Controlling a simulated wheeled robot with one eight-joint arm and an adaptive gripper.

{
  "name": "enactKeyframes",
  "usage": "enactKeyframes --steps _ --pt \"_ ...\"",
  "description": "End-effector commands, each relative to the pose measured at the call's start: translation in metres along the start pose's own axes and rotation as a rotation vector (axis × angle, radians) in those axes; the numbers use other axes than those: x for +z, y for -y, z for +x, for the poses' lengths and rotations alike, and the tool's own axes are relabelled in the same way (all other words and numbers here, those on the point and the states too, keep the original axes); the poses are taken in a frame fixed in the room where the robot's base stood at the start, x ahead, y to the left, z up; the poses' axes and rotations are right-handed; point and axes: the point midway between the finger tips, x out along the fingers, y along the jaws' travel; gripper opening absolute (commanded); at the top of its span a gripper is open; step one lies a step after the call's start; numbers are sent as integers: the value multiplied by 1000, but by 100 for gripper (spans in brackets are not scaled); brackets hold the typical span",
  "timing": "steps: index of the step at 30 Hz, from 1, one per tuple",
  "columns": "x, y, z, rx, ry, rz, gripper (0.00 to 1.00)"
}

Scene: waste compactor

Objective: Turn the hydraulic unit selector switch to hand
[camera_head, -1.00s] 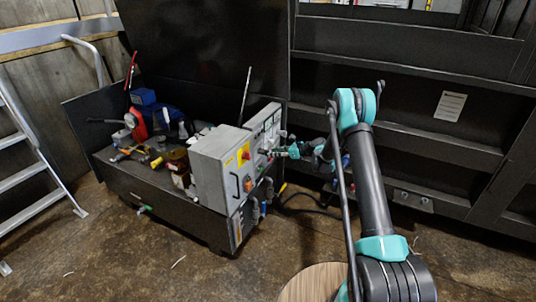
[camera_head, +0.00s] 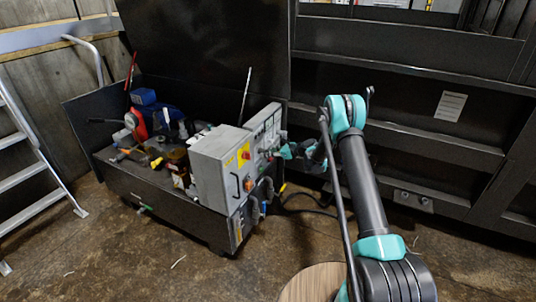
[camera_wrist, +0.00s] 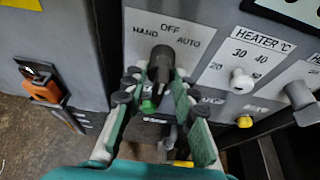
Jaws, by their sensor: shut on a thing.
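The selector switch (camera_wrist: 160,62) is a black knob on a grey panel in the wrist view. Its label plate (camera_wrist: 191,24) reads HAND at left, OFF at top and AUTO at right. The knob looks roughly upright, its top below OFF; its exact pointer mark is not clear. My gripper (camera_wrist: 157,84) is at the knob, with a finger on each side, shut on it. In the head view my gripper (camera_head: 286,151) is at the panel's right-hand face, and the knob is too small to make out.
A HEATER °C dial (camera_wrist: 241,79) sits right of the switch. An orange switch (camera_wrist: 42,91) is on the grey cabinet at left. The grey control box (camera_head: 218,160) stands on a dark unit with tools and parts on top.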

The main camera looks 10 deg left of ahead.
Motion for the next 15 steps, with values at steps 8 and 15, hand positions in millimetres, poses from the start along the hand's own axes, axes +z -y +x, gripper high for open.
enactKeyframes --steps 8,15 --pt "0 -1 0 -16 0 -42 0" --pt "0 -2 0 -72 0 -176 0"
